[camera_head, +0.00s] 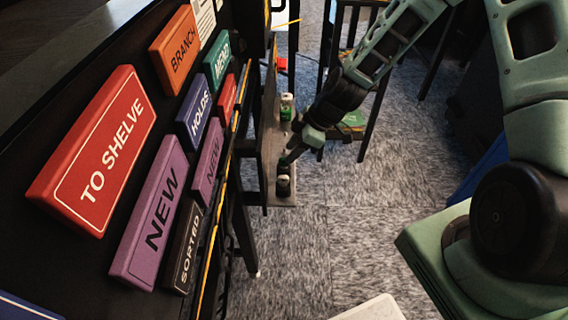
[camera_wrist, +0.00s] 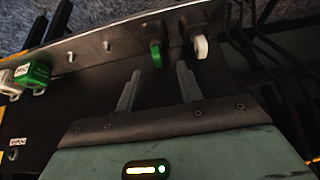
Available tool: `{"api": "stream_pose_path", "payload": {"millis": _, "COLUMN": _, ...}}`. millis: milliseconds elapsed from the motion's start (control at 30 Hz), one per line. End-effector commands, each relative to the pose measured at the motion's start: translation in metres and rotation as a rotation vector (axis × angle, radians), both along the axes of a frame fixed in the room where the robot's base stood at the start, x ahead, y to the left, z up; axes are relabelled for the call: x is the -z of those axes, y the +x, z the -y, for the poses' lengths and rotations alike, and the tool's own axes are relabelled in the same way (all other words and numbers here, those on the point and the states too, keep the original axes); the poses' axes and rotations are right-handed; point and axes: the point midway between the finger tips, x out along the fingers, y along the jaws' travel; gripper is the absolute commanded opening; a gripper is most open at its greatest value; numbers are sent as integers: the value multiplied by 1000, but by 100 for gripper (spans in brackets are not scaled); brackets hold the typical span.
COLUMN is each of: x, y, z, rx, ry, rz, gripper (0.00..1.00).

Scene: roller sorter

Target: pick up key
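My gripper (camera_wrist: 160,72) is open, with its two fingers apart and nothing seen between them. It also shows in the head view (camera_head: 287,159), close to the narrow grey panel (camera_head: 270,140). In the wrist view, a small green-ended piece (camera_wrist: 156,55) and a white-ended piece (camera_wrist: 200,46) hang at the panel's edge, just beyond the fingertips. The green one lines up between the fingers. At the left are a green tag (camera_wrist: 33,76) and a white tag (camera_wrist: 8,84). These may be keys with tags; I cannot tell which is the task's key.
Bare pegs (camera_wrist: 108,45) stand on the panel between the tags and the hanging pieces. A dark board with coloured signs, such as TO SHELVE (camera_head: 95,150), fills the left. Dark stool legs (camera_head: 372,120) stand behind my arm. Carpet (camera_head: 330,240) is clear below.

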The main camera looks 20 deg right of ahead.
Motion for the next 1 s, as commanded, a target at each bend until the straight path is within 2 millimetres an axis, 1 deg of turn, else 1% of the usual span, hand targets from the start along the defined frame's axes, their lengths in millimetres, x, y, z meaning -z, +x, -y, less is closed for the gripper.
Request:
{"api": "stream_pose_path", "payload": {"millis": 333, "x": 39, "y": 10, "z": -19, "rx": -1, "ry": 2, "rz": -2, "gripper": 36}}
{"api": "stream_pose_path", "payload": {"millis": 467, "x": 45, "y": 12, "z": -22, "rx": 0, "ry": 0, "rz": 0, "gripper": 36}}
{"api": "stream_pose_path", "payload": {"millis": 667, "x": 46, "y": 12, "z": -22, "rx": 0, "ry": 0, "rz": 0, "gripper": 36}}
{"api": "stream_pose_path", "payload": {"millis": 767, "x": 45, "y": 12, "z": -22, "rx": 0, "ry": 0, "rz": 0, "gripper": 11}}
{"api": "stream_pose_path", "payload": {"millis": 800, "x": 45, "y": 12, "z": -22, "rx": 0, "ry": 0, "rz": 0, "gripper": 0}}
{"api": "stream_pose_path", "payload": {"millis": 1000, "x": 45, "y": 12, "z": -22, "rx": 0, "ry": 0, "rz": 0, "gripper": 0}}
